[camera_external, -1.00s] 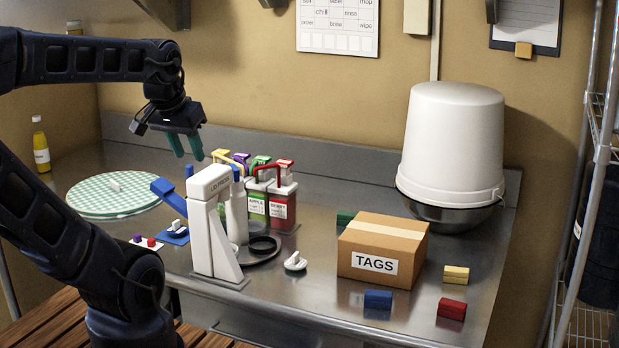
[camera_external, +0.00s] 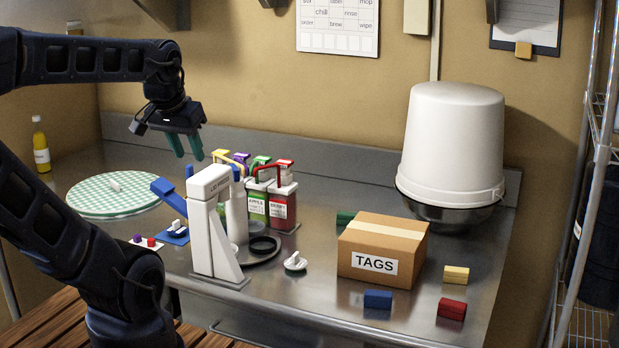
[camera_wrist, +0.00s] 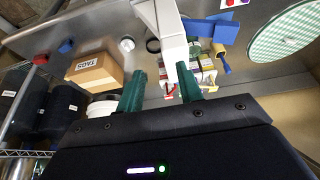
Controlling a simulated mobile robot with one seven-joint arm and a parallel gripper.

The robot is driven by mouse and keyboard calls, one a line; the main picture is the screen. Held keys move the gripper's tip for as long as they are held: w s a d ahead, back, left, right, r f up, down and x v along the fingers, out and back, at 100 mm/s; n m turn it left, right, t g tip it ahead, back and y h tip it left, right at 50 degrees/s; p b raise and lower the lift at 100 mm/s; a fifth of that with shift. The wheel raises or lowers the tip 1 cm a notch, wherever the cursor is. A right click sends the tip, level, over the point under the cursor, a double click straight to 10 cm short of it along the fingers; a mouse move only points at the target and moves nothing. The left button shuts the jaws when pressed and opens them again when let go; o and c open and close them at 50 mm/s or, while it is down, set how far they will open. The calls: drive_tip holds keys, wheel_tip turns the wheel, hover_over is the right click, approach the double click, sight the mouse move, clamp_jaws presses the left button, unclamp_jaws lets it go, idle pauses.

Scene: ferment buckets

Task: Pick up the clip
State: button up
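My gripper (camera_external: 188,147) hangs above the back left of the steel counter, with its two teal fingers apart and nothing between them. It also shows in the wrist view (camera_wrist: 161,82). No piece is labelled as a clip, and I cannot tell which one it is. Small coloured pieces lie around the TAGS box (camera_external: 380,252): blue (camera_external: 378,299), red (camera_external: 452,309), yellow (camera_external: 456,274), and green (camera_external: 345,218) partly hidden behind the box. A small white knobbed piece (camera_external: 296,262) lies left of the box. My gripper touches none of these.
A white lid press (camera_external: 212,222) with a blue lever stands mid-counter, before several labelled pump bottles (camera_external: 283,205). A white bucket (camera_external: 452,140) sits upside down at the back right.

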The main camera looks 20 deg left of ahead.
drive_tip(key=shift+o, duration=1.2)
drive_tip(key=n+g+h, duration=0.4)
drive_tip(key=n, duration=1.6)
hover_over(379, 293)
drive_tip(key=a, duration=0.3)
drive_tip(key=shift+s+f, duration=0.2)
drive_tip(key=shift+f, duration=6.1)
drive_tip(key=shift+s+f, duration=0.15)
drive_tip(key=shift+f, duration=6.15)
drive_tip(key=shift+h, duration=0.3)
drive_tip(key=shift+x, duration=2.55)
